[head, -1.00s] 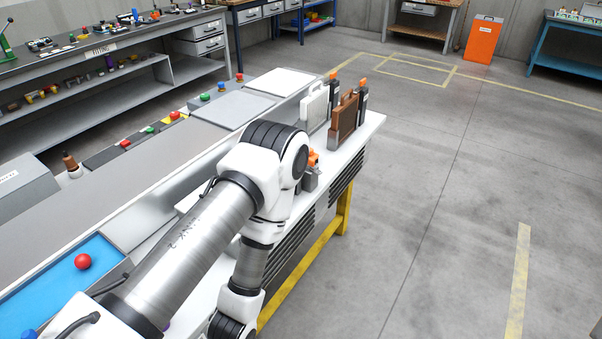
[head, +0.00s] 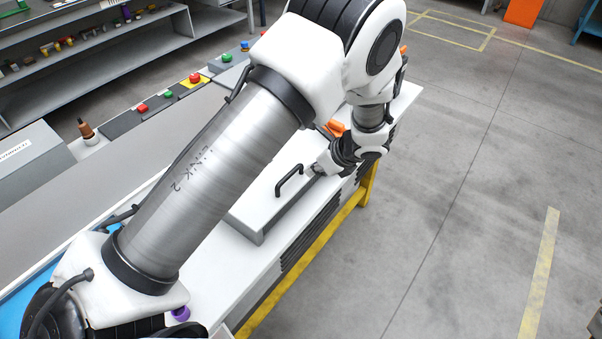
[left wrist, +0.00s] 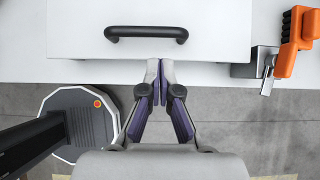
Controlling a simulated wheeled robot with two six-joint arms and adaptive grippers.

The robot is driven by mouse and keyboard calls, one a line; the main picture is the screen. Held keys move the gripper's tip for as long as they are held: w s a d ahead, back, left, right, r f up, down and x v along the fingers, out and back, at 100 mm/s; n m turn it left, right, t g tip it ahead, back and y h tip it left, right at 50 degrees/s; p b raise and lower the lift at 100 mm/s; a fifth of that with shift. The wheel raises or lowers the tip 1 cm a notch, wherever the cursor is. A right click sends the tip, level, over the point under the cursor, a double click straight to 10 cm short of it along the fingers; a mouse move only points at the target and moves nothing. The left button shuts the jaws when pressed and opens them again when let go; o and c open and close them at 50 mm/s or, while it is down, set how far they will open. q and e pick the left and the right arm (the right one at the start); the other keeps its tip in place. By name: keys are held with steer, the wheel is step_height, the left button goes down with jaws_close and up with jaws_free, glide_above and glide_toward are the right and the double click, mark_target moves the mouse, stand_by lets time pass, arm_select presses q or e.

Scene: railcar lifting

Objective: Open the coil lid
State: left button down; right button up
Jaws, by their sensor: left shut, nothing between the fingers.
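A low box with a pale flat coil lid (head: 262,210) sits on the white bench. The lid has a black bar handle (head: 289,180) and lies flat. In the left wrist view the lid (left wrist: 150,45) fills the upper middle, with its handle (left wrist: 146,34) running left to right. My left gripper (head: 318,168) is beside the lid's far end in the head view. In the left wrist view its fingertips (left wrist: 160,68) are together, empty, just below the lid's near edge and the handle. Whether they touch the lid, I cannot tell.
An orange part (left wrist: 292,40) and a metal latch-like piece (left wrist: 262,65) stand right of the lid in the left wrist view. Buttons (head: 195,77) line the back panel. The floor at right is clear.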

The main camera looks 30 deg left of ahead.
mark_target(294, 179)
arm_select(q)
steer(key=x, duration=0.5)
steer(key=shift+p, duration=0.35)
steer(key=shift+s+a+f, duration=0.1)
steer(key=shift+a+f, duration=0.15)
steer(key=shift+f, duration=0.1)
steer(key=shift+a+f, duration=0.1)
steer(key=shift+f, duration=0.05)
